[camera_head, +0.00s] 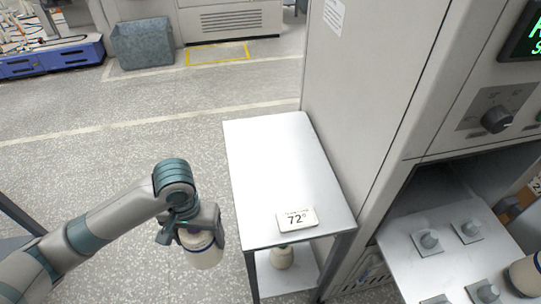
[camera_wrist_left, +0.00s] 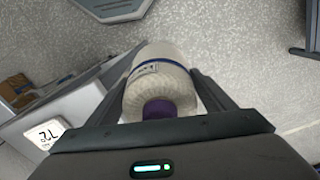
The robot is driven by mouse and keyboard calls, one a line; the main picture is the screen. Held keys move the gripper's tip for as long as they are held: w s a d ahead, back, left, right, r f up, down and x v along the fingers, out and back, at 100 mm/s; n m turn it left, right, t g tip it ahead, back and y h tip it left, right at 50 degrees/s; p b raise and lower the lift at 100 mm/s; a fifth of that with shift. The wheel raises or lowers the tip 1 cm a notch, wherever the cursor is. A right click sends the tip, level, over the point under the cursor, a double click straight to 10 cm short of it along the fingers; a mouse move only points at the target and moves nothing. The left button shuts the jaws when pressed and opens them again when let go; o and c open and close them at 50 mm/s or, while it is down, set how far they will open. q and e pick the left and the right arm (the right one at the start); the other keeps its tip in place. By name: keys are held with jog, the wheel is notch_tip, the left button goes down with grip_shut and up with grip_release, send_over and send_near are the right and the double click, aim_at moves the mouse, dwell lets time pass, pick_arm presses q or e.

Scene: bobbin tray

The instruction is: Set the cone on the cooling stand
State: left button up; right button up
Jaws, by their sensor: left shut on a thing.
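The cone (camera_head: 203,254) is cream-white with a dark blue band and hangs in my left gripper (camera_head: 190,232), to the left of the cooling stand. In the left wrist view the cone (camera_wrist_left: 160,84) lies between both fingers, with a purple end toward the camera. The cooling stand (camera_head: 275,160) is a metal table with a bare, light top, apart from a small "72°" sign (camera_head: 297,219) near its front edge. The cone is apart from the stand, over the floor side. My right gripper is not in view.
A tall grey cabinet (camera_head: 365,90) stands against the stand's right side.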

pick_arm(q)
jog(key=shift+w+a, duration=0.2)
jog(key=shift+w, duration=0.05)
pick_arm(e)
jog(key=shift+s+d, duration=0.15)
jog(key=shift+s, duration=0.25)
